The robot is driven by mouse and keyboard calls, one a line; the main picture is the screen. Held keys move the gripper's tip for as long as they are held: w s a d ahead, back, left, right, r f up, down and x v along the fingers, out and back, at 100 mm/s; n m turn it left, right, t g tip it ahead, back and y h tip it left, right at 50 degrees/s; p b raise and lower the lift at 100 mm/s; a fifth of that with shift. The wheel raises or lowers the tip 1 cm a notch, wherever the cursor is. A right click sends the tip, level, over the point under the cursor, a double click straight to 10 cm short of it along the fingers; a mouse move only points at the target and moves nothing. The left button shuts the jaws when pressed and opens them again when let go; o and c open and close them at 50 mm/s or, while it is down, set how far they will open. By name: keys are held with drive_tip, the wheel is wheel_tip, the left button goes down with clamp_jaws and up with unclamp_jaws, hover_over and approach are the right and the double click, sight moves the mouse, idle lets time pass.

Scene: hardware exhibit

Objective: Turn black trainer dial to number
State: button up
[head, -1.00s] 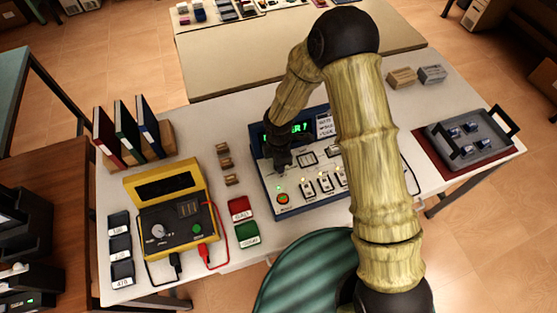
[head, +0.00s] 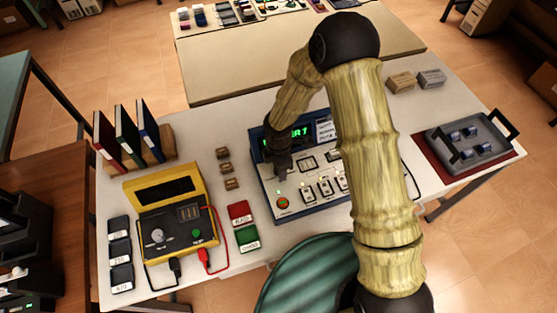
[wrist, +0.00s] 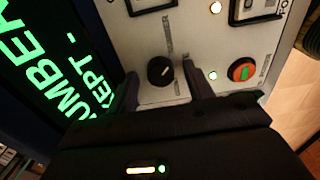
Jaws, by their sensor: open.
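The trainer is a blue-framed box (head: 262,188) with a pale panel, on the table in the head view. Its black dial (wrist: 160,71) shows in the wrist view, with a white pointer mark angled up and right. My gripper (wrist: 163,84) is open, with one dark finger on each side of the dial; I cannot tell whether they touch it. In the head view my gripper (head: 283,165) hides the dial.
A red-green button (wrist: 241,70) and lit lamps sit near the right finger. Switches (head: 324,188) line the panel. A yellow meter (head: 165,217) with leads, red and green pads (head: 240,212) and small blocks stand left. A grey tray (head: 485,128) is at right.

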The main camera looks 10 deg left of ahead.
wheel_tip(320, 180, up, 17)
drive_tip(key=shift+r+b, duration=0.2)
drive_tip(key=shift+b, duration=0.15)
idle(0.6)
drive_tip(key=s+d+r+m+t, duration=0.1)
drive_tip(key=s+d+m, duration=0.1)
drive_tip(key=d+m, duration=0.6)
drive_tip(key=s+d+r+m, duration=0.2)
drive_tip(key=s+d+m, duration=0.1)
drive_tip(key=d+m, duration=0.5)
drive_tip(key=s+d+r+m+t, duration=0.1)
drive_tip(key=s+d+m, duration=0.1)
drive_tip(key=d+m, duration=0.6)
drive_tip(key=shift+s+d+r+t, duration=0.15)
drive_tip(key=shift+d+r+t, duration=0.2)
drive_tip(key=shift+d, duration=0.4)
